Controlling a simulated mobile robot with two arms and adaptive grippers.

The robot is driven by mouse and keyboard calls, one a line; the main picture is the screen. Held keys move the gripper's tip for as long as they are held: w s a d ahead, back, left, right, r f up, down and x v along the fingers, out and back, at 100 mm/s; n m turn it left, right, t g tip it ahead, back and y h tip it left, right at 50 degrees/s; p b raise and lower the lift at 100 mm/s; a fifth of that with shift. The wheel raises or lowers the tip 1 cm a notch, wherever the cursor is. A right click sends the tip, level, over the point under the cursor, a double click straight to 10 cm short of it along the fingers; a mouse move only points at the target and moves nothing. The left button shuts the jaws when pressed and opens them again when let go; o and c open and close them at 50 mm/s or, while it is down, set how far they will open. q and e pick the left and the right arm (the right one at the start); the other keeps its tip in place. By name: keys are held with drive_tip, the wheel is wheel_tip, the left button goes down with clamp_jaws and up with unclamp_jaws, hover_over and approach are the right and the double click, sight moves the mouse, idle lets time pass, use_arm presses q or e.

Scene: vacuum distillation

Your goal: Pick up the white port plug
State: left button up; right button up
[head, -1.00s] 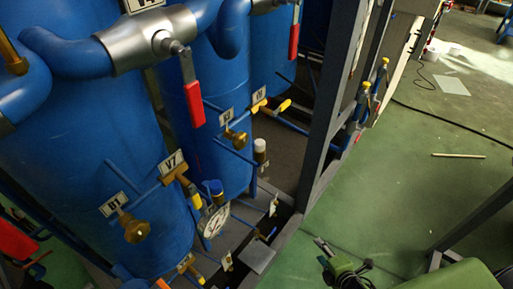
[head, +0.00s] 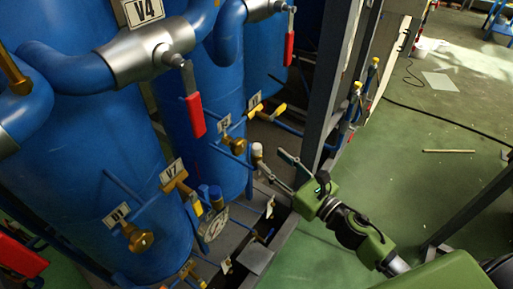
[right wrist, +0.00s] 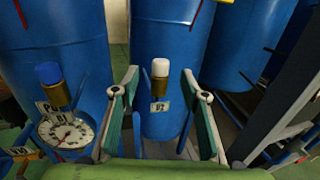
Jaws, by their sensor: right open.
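The white port plug (head: 257,150) is a small white cap on a brass fitting beside the second blue tank. In the right wrist view the white plug (right wrist: 160,67) stands upright near the middle, above a small label. My right gripper (head: 271,164) is open and empty, with its fingers reaching toward the plug from the right. In the right wrist view its green-padded fingers (right wrist: 160,80) are spread to either side of the plug, apart from it; whether the plug is between the tips in depth I cannot tell. My left gripper is not in view.
A blue-capped plug (head: 215,195) and a round gauge (head: 213,224) sit left of the white plug. Blue tanks (head: 80,150), brass valves and a red lever (head: 194,115) crowd the left. Green floor lies open beyond.

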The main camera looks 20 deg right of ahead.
sight(258, 147)
drive_tip(key=x, duration=0.2)
drive_tip(key=shift+w+a, duration=0.15)
drive_tip(key=shift+w, duration=0.2)
drive_tip(key=p+x, duration=0.3)
drive_tip(key=x, duration=0.1)
drive_tip(key=shift+w+a, duration=0.1)
drive_tip(key=shift+w, duration=0.25)
drive_tip(key=shift+w+a+f, duration=0.1)
drive_tip(key=shift+w+a, duration=0.05)
drive_tip(key=shift+w, duration=0.15)
drive_tip(key=c, duration=1.1)
